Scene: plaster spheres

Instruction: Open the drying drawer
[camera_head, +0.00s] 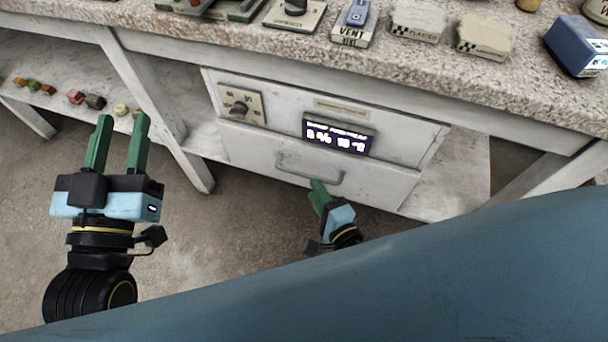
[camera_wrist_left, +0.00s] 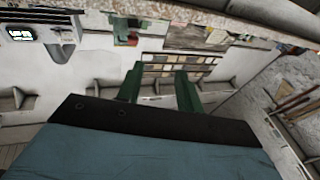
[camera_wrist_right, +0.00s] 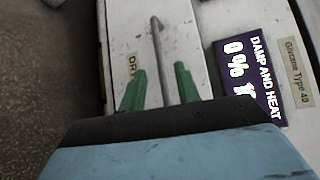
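The drying drawer (camera_head: 250,150) is the lower white front of the cabinet under the counter, and it looks closed. Its grey bar handle (camera_head: 308,177) also shows in the right wrist view (camera_wrist_right: 157,50), next to a partly hidden label starting "DR". My right gripper (camera_head: 317,184) is just below the handle in the head view. In the right wrist view its green fingers (camera_wrist_right: 160,80) are apart, with the handle's near end appearing between them; contact cannot be told. My left gripper (camera_head: 122,125) is open and empty, left of the cabinet, with green fingers pointing up.
Above the drawer are a dark display (camera_head: 338,134) reading "DAMP AND HEAT" and a knob panel (camera_head: 241,104). The stone counter (camera_head: 400,75) above holds several blocks and devices. A low shelf (camera_head: 60,92) with small coloured pieces is at left. Floor before the drawer is clear.

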